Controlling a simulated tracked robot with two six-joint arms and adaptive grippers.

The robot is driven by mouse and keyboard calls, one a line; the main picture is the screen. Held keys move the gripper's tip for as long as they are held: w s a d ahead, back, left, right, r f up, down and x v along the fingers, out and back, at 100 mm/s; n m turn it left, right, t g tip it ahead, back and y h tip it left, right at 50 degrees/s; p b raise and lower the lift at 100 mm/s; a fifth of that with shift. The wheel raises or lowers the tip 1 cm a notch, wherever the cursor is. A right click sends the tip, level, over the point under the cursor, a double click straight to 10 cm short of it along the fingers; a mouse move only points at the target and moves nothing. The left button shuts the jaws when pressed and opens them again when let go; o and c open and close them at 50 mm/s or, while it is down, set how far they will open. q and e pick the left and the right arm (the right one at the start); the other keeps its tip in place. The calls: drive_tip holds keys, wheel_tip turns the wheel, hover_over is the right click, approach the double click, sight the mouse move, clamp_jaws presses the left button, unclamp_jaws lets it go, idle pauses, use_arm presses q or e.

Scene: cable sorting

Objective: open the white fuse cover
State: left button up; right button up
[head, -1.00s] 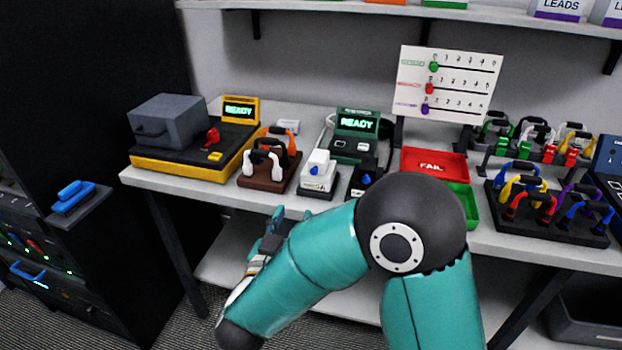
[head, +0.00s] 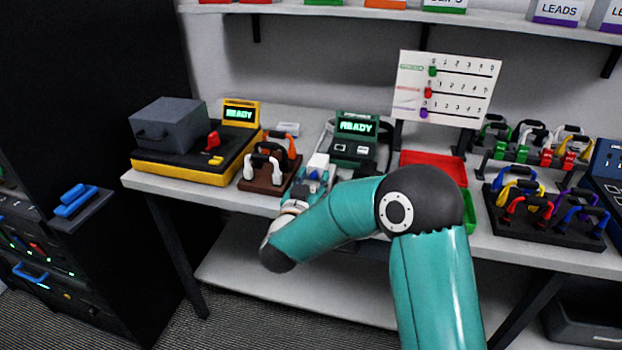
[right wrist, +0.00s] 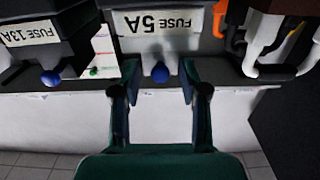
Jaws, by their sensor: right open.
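The white fuse cover (head: 319,161) stands near the table's front edge in the head view, partly hidden by my right gripper (head: 315,184). In the right wrist view a blue knob (right wrist: 160,72) shows below an upside-down "FUSE 5A" label (right wrist: 157,22). My right gripper (right wrist: 159,80) is open, one finger on each side of this knob, with gaps visible between knob and fingers. A black fuse holder (right wrist: 45,45) labelled "FUSE 13A", with its own blue knob, is at the left of the wrist view. My left gripper is not in view.
A brown rack (head: 268,186) with white, black and orange cable handles stands just left of the cover. Behind is a green tester (head: 354,145) reading READY. A red tray (head: 436,166) is to the right. My right arm hides part of the table's front.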

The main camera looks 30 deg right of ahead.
clamp_jaws()
